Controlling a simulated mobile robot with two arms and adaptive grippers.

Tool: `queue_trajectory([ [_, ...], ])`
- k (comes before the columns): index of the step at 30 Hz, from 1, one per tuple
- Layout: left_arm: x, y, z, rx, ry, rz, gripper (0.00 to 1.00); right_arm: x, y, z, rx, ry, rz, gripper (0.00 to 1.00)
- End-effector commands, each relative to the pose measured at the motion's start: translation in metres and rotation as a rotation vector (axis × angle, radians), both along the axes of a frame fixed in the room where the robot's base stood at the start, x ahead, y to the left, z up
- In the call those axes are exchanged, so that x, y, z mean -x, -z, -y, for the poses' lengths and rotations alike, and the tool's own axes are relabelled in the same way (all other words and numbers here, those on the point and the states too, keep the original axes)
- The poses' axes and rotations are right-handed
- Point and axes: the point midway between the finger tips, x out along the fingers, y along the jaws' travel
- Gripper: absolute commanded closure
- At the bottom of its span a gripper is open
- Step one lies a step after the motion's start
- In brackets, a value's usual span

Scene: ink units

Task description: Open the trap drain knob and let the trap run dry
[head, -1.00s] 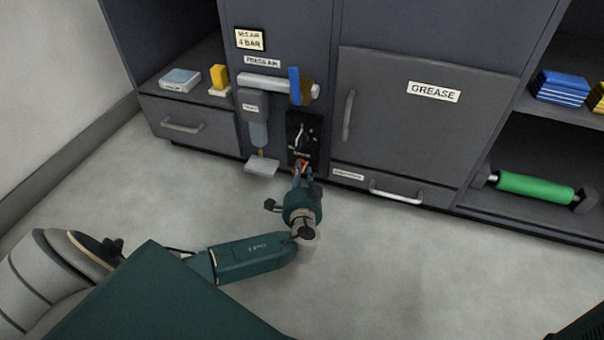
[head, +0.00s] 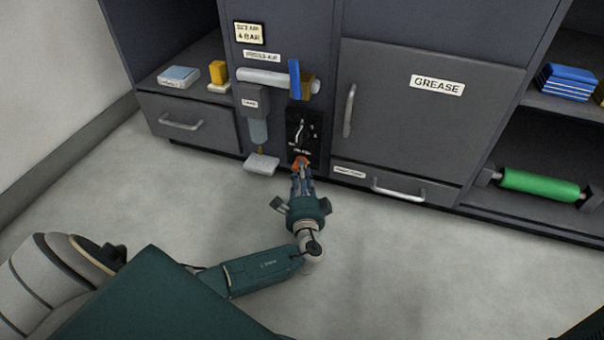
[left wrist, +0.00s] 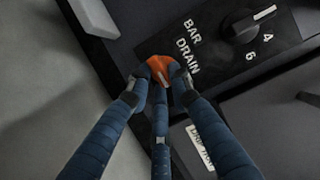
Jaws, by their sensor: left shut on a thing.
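The orange drain knob (left wrist: 162,70) sits at the lower edge of the black panel, beside the word DRAIN. My left gripper (left wrist: 161,78) is shut on it, with fingers on both sides covering part of it. In the head view, my left gripper (head: 301,170) reaches the small orange knob (head: 301,162) from below. The trap (head: 259,128), a grey housing with a bluish bowl, hangs left of the panel, with a brownish tip below. A pale tray (head: 261,164) is under it. Whether liquid runs cannot be made out. My right gripper is not in view.
The black panel (left wrist: 222,30) carries a black dial (left wrist: 246,28) with marks 4 and 6. A blue lever (head: 294,79) is on the pipe above. The GREASE door (head: 420,120) and a drawer handle (head: 397,192) are to the right. The floor in front is clear.

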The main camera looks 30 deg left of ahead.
Motion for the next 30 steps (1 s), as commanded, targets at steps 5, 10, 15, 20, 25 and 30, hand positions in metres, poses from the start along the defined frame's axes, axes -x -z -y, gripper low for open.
queue_trajectory([
  [5, 0.004, 0.001, -0.009, -0.007, -0.020, -0.004, 1.00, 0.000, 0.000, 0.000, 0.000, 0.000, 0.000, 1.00],
  [10, 0.004, 0.001, -0.009, -0.006, -0.020, -0.003, 1.00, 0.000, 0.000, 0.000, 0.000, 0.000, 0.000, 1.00],
  [15, 0.003, 0.001, -0.007, -0.005, -0.017, -0.001, 0.62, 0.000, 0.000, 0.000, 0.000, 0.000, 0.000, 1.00],
  [20, 0.002, 0.000, -0.005, -0.004, -0.012, -0.001, 0.62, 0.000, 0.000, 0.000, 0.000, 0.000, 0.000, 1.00],
  [25, 0.006, 0.000, 0.001, -0.003, -0.008, 0.001, 0.62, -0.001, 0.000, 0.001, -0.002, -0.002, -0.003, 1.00],
  [30, 0.030, 0.002, 0.016, 0.000, -0.008, -0.002, 0.62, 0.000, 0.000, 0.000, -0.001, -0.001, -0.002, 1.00],
])
